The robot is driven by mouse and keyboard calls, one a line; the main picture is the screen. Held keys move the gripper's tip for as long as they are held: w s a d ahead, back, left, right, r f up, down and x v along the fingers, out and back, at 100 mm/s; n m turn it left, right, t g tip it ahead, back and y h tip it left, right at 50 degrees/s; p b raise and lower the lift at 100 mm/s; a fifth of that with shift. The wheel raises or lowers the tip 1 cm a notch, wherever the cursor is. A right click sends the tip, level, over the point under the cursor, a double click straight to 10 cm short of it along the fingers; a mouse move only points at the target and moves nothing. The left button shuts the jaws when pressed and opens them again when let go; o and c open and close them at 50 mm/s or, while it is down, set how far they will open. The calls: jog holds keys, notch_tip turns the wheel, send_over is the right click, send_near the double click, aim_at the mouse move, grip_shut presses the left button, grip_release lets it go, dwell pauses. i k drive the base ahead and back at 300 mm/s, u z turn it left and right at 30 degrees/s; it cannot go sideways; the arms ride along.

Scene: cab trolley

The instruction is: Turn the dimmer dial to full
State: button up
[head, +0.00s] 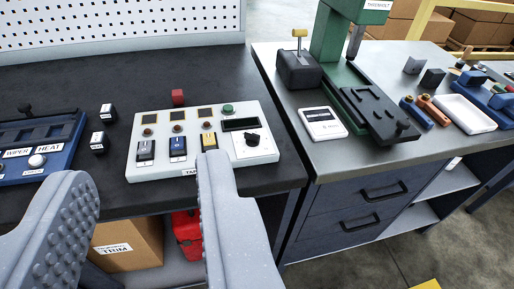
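My gripper (147,172) is open and empty, its two grey fingers wide apart in the lower left of the view. A white control panel (190,116) lies on the dark bench beyond the fingers. A black dial (253,140) sits on a white plate at the panel's right side, beyond and right of my right fingertip. No dimmer label is readable on it. A blue panel (62,172) at the left edge is marked WIPER and HEAT and carries a white round knob (37,160). My right finger hides part of the white panel's front edge and label.
The white panel also has a green button (227,109) and several switches. A grey bench (360,160) at right holds a green press (335,45). A cardboard box (128,243) sits below.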

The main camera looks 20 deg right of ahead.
aim_at(253, 140)
jog(key=u, duration=0.25)
jog(key=i, duration=1.1)
jog(key=z, duration=0.35)
